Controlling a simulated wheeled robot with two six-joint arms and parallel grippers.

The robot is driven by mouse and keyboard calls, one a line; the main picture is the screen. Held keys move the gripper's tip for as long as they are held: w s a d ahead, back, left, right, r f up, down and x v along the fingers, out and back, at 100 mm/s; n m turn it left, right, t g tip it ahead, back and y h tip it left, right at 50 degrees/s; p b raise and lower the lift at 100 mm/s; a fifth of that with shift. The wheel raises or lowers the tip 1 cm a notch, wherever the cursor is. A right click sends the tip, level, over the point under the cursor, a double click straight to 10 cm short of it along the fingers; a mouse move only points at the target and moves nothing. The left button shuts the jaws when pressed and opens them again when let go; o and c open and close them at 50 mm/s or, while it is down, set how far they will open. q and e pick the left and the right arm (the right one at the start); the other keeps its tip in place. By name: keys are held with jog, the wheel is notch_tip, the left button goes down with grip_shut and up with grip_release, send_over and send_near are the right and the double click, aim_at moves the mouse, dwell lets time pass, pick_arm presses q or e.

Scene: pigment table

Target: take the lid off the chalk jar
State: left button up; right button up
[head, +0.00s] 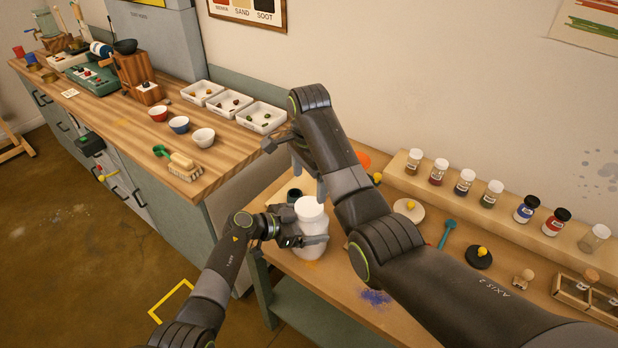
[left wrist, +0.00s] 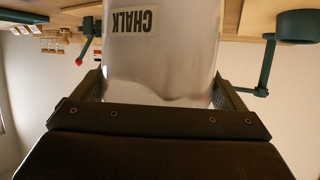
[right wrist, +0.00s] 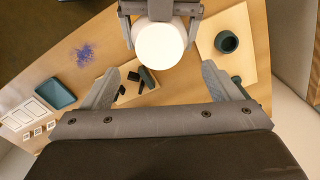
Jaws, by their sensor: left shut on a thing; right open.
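The white chalk jar (head: 312,246) stands upright at the near left of the wooden table, its white lid (head: 309,207) on top. My left gripper (head: 304,242) is shut around the jar's body from the left. In the left wrist view the jar (left wrist: 165,60) with its CHALK label fills the space between the fingers. My right gripper (head: 296,168) is open and empty above and behind the jar. In the right wrist view the round lid (right wrist: 160,46) lies ahead of the open fingers (right wrist: 160,85), apart from them. The jar's body is mostly hidden there.
A dark green cup (head: 294,195) stands close behind the jar. A shelf with pigment jars (head: 465,181) runs along the wall. A black lid with a yellow knob (head: 479,257) and blue powder (head: 375,297) lie on the table. A wooden counter (head: 120,120) stands left.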

aim_at(309, 206)
notch_tip(309, 206, down, 8)
jog(key=shift+r, duration=0.1)
dwell(0.4)
jog(key=c, duration=1)
jog(key=n, duration=0.6)
jog(key=shift+n, duration=0.4)
jog(key=o, duration=1.1)
jog(key=shift+r, duration=0.1)
